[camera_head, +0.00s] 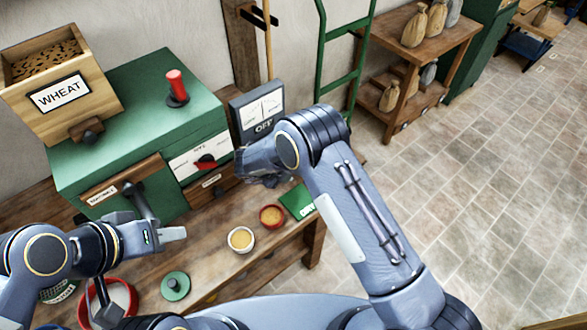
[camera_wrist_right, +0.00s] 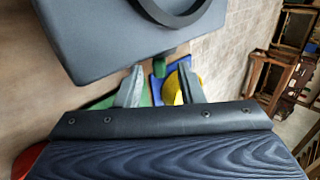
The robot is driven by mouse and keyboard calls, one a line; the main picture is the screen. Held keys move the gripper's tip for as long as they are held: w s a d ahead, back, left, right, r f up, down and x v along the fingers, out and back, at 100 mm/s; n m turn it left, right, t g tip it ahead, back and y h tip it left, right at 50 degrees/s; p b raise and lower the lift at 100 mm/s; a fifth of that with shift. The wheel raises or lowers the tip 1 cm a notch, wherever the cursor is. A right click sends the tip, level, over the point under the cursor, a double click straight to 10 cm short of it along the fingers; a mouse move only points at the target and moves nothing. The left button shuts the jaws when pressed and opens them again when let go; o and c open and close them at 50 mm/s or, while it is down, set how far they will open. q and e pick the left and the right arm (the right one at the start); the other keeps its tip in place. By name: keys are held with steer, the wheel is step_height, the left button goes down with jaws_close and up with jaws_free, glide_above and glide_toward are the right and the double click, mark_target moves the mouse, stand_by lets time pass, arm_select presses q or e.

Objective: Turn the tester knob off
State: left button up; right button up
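The tester (camera_head: 258,108) is a dark grey box with a white dial face and the word OFF below it, standing beside the green mill. Its lower part is hidden behind my right arm, and I cannot make out its knob in the head view. My right gripper is just in front of the tester. In the right wrist view its two fingers (camera_wrist_right: 160,87) are apart with nothing gripped, close to a large dark box with a black ring (camera_wrist_right: 175,8). My left gripper (camera_head: 168,235) is in front of the mill, by a dark lever; its finger gap does not show clearly.
The green mill (camera_head: 130,85) carries a wheat hopper (camera_head: 62,85), a red handle (camera_head: 176,85) and a red-black knob (camera_head: 205,162). Small bowls (camera_head: 241,239) (camera_head: 272,215) and a green lid (camera_head: 175,285) lie on the bench. The tiled floor at right is clear.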

steer(key=shift+w+d+f, duration=0.3)
steer(key=shift+d+f, duration=0.1)
steer(key=shift+f, duration=0.15)
jaws_close()
steer(key=shift+f+b, duration=0.15)
steer(key=shift+b, duration=0.15)
steer(key=t+h+b, duration=0.1)
steer(key=b, duration=0.2)
steer(key=f+t+h+b, duration=0.1)
steer(key=b, duration=0.3)
steer(key=shift+s+a+h, duration=0.15)
steer(key=shift+a+h, duration=0.05)
steer(key=shift+h, duration=0.2)
steer(key=shift+r+h+b, duration=0.25)
steer(key=shift+h+b, duration=0.05)
steer(key=shift+b, duration=0.35)
steer(key=shift+r, duration=0.15)
